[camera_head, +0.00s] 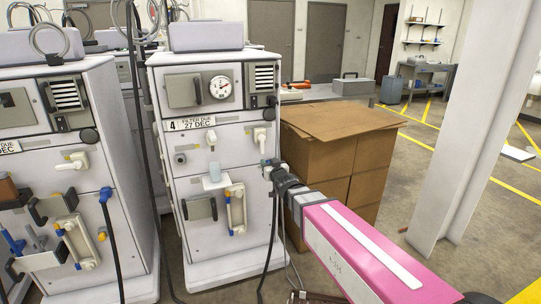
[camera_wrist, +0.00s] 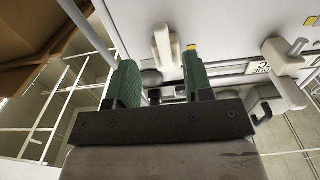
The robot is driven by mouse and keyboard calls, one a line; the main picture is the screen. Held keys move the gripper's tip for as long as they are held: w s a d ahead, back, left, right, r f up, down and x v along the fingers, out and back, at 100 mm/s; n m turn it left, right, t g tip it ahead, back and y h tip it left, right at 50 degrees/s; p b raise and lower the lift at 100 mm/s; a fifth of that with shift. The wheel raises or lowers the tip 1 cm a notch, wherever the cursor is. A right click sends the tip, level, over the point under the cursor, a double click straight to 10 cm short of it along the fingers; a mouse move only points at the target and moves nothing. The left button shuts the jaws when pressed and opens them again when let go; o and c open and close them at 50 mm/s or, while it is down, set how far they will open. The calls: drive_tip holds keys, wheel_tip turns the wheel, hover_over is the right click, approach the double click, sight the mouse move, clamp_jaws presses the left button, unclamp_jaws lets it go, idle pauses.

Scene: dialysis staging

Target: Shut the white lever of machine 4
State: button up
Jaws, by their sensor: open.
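Machine 4 (camera_head: 190,150) is a white cabinet marked with a "4" label (camera_head: 192,124) and a dial. A white lever (camera_head: 260,137) sits at the right of its front, its handle pointing down. A smaller white lever-like part (camera_head: 211,139) is under the label. My gripper (camera_head: 270,168) is just below the right lever, near the machine's front right edge. In the wrist view my gripper (camera_wrist: 160,72) is open, its green fingers apart and nothing held. A white lever (camera_wrist: 162,45) shows between and beyond the fingertips; another white part (camera_wrist: 284,72) is to the right. Contact cannot be told.
A similar machine (camera_head: 55,110) with its own white lever (camera_head: 73,161) stands at left. A stack of cardboard boxes (camera_head: 335,150) is close to the right of machine 4, behind my arm. A white pillar (camera_head: 470,120) stands further right. Dark hoses hang along the machines. Floor beyond is open.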

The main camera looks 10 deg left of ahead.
sight(262, 153)
drive_tip(key=x, duration=1)
drive_tip(key=shift+w+a, duration=0.1)
drive_tip(key=shift+w, duration=0.05)
clamp_jaws()
